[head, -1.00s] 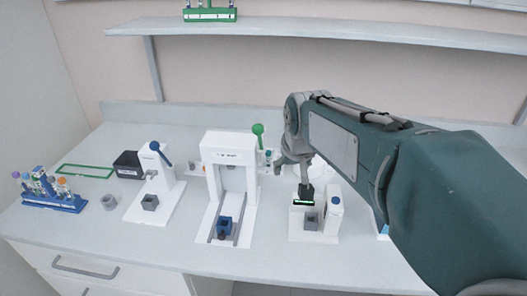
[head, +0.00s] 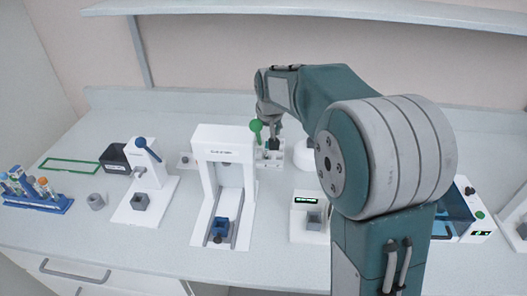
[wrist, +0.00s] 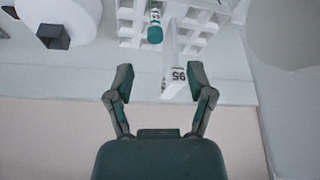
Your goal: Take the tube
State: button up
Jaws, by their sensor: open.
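A tube with a teal cap (wrist: 155,33) stands in a white grid rack (wrist: 196,42) in the wrist view. My gripper (wrist: 161,82) is open and empty, with its fingertips apart and a short way from the tube and rack. A white part marked "95" (wrist: 178,76) shows just beyond the fingertips. In the head view my gripper (head: 273,146) is at the back of the bench, over or beside the white rack (head: 262,172), behind the white press. I cannot make out the tube clearly in the head view.
A small device with a lit display (head: 306,200) and a blue-and-white box (head: 480,232) stand to the right. A blue rack of several tubes (head: 50,203) is at the far left.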

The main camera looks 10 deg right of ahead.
aim_at(266, 147)
jog(key=x, duration=0.9)
jog(key=shift+d, duration=0.25)
jog(key=c, duration=0.9)
